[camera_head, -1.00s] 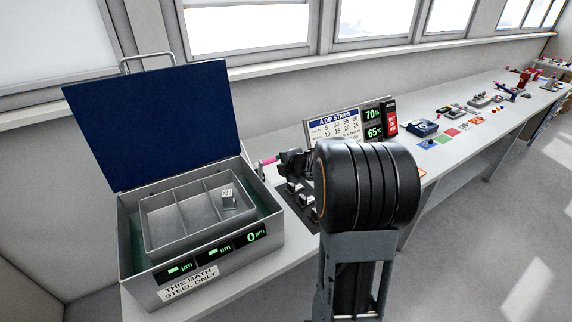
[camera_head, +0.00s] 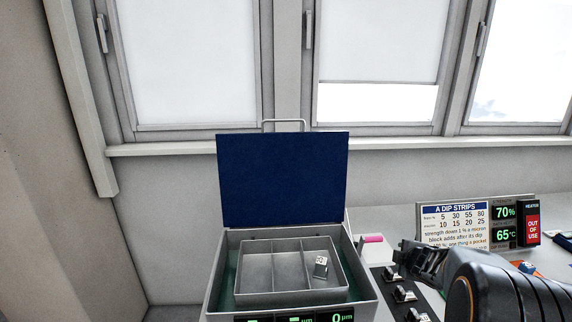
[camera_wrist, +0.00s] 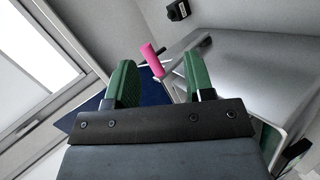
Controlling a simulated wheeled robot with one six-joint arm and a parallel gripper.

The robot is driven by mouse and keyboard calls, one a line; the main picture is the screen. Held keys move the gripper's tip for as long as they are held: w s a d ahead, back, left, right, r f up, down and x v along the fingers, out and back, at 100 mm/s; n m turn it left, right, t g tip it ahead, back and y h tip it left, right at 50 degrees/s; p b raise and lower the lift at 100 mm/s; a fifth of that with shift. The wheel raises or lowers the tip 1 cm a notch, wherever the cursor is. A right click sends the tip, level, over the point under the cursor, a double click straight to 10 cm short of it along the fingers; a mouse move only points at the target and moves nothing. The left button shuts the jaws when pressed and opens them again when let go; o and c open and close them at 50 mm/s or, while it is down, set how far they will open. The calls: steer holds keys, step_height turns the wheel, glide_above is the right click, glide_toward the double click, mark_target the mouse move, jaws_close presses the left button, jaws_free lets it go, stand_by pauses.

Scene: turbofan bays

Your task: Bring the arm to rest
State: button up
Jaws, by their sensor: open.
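My gripper (camera_head: 424,256) is at the right of the head view, to the right of the metal bath box. In the wrist view its two green-padded fingers (camera_wrist: 159,84) stand apart with nothing held between them. My dark arm runs to the lower right corner of the head view. A pink-ended handle (camera_wrist: 153,60) shows beyond the finger gap in the wrist view; it also shows beside the box in the head view (camera_head: 372,239). Whether the gripper is near it in depth I cannot tell.
The bath box (camera_head: 214,284) has its blue lid (camera_head: 283,180) raised and a tray (camera_head: 240,290) with compartments; a small block (camera_head: 321,266) lies in the right one. Dark blocks (camera_head: 404,294) stand near the gripper. A dip-strip sign (camera_head: 455,222) and displays stand behind. Windows line the wall.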

steer(key=s+a+m+g+h, duration=0.25)
steer(key=s+m+g, duration=0.35)
steer(key=s+m, duration=0.55)
steer(key=s+a+r+m+y, duration=0.1)
steer(key=s+a+r+y, duration=0.1)
steer(key=s+a, duration=0.3)
steer(key=s+a+r+m+y, duration=0.2)
steer(key=s+a, duration=0.3)
steer(key=a, duration=0.8)
steer(key=shift+r+y, duration=0.45)
steer(key=shift+r, duration=0.1)
